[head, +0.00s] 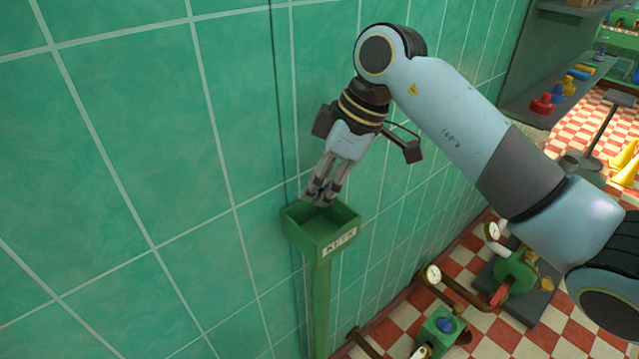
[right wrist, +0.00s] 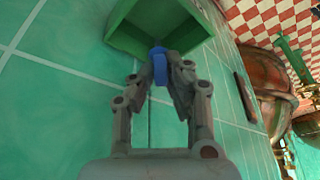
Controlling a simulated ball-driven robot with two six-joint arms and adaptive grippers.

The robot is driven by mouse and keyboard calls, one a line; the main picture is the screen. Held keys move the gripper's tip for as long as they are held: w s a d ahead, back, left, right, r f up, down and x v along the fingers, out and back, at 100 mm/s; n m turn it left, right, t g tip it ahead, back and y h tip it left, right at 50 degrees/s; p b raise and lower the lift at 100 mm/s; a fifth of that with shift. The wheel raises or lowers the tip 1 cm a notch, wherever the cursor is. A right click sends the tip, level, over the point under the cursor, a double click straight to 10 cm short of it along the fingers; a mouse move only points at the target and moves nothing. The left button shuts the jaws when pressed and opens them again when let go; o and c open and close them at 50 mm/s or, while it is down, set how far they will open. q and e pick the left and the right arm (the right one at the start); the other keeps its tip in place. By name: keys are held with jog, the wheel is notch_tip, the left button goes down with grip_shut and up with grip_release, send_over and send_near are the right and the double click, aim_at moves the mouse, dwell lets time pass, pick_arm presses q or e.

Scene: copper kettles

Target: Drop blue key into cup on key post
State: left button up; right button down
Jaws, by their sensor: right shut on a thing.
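The green square cup (head: 322,239) tops a green key post (head: 319,300) by the tiled wall in the head view, with a worn white label on its front. My right gripper (head: 318,197) points down at the cup's opening. In the right wrist view my right gripper (right wrist: 161,80) is shut on the blue key (right wrist: 160,66), which shows between the fingertips. The cup (right wrist: 160,28) shows just beyond the key there. I cannot tell whether the key is inside the rim. In the head view the fingers hide the key. My left gripper is not in view.
The green tiled wall (head: 120,150) stands close to the left of the cup. On the floor at lower right are a green valve block with a blue knob (head: 444,324) and gauges (head: 432,274). A dark shelf (head: 545,95) holds coloured items at upper right.

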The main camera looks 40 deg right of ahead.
jog(key=shift+f+b, duration=0.45)
jog(key=shift+f, duration=1.1)
dwell(0.7)
jog(key=c, duration=1.3)
grip_release()
jog(key=shift+o, duration=0.2)
jog(key=shift+r, duration=0.1)
jog(key=v, duration=1.2)
